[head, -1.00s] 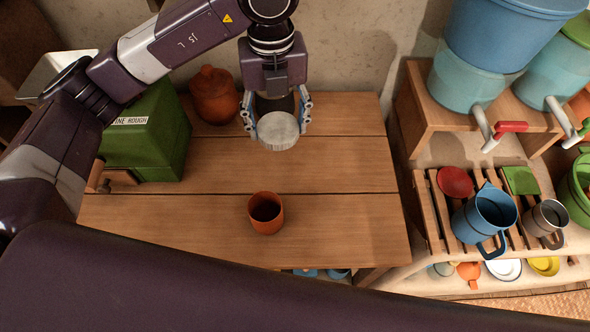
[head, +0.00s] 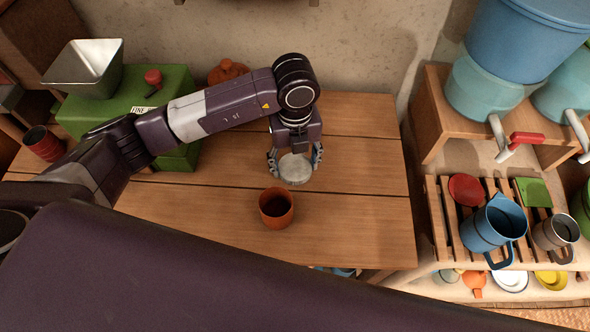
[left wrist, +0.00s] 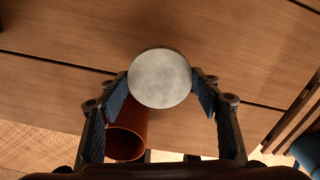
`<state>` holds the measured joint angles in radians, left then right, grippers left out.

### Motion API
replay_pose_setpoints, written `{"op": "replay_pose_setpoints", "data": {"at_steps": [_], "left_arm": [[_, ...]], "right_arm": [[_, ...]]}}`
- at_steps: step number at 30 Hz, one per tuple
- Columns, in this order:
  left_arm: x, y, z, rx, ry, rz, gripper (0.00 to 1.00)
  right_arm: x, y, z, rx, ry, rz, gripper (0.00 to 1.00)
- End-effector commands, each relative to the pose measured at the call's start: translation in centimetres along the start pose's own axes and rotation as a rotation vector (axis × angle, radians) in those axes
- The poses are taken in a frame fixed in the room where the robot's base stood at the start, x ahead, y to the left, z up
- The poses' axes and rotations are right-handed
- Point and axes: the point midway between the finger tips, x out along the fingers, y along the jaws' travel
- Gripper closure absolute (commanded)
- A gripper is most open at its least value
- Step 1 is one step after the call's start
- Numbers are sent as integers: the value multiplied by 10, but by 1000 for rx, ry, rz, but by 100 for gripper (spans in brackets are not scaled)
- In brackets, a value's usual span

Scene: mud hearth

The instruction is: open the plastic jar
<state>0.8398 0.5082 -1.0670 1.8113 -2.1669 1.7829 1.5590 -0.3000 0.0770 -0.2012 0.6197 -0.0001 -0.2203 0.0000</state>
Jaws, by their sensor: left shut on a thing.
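My left gripper (head: 295,163) is shut on a round pale grey lid (head: 294,169), with a finger on each side of it. The lid shows as a flat grey disc in the left wrist view (left wrist: 160,78), level and close above or on the table; I cannot tell if it touches. The plastic jar, seemingly the orange-brown open vessel (head: 276,209), stands upright on the table in front of the lid, apart from it. Its mouth is uncovered and dark inside. It also shows in the left wrist view (left wrist: 127,140), partly behind a finger. My right gripper is not in view.
A green box (head: 125,104) with a metal hopper (head: 84,68) stands at the left. A terracotta pot (head: 228,70) is partly hidden behind my arm. A slatted rack (head: 450,222) with a blue jug (head: 494,226) stands right. The wooden table's (head: 362,160) right part is clear.

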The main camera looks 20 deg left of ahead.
Motion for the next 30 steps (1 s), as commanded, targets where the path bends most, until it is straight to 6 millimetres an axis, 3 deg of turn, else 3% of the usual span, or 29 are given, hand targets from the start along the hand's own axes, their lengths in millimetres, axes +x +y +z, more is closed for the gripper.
{"op": "replay_pose_setpoints", "data": {"at_steps": [9, 21, 22, 26, 30], "left_arm": [[40, 0, -1, 0, 2, 2, 71], [47, 0, 0, 1, 1, 2, 71], [45, 0, 0, 1, 1, 1, 39], [44, 0, 0, 1, 1, 2, 24], [44, 0, 0, 1, 1, 2, 24]], "right_arm": [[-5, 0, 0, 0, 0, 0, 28], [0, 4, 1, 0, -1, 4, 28], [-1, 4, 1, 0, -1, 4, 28], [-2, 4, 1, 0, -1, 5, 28], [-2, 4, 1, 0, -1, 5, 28]]}}
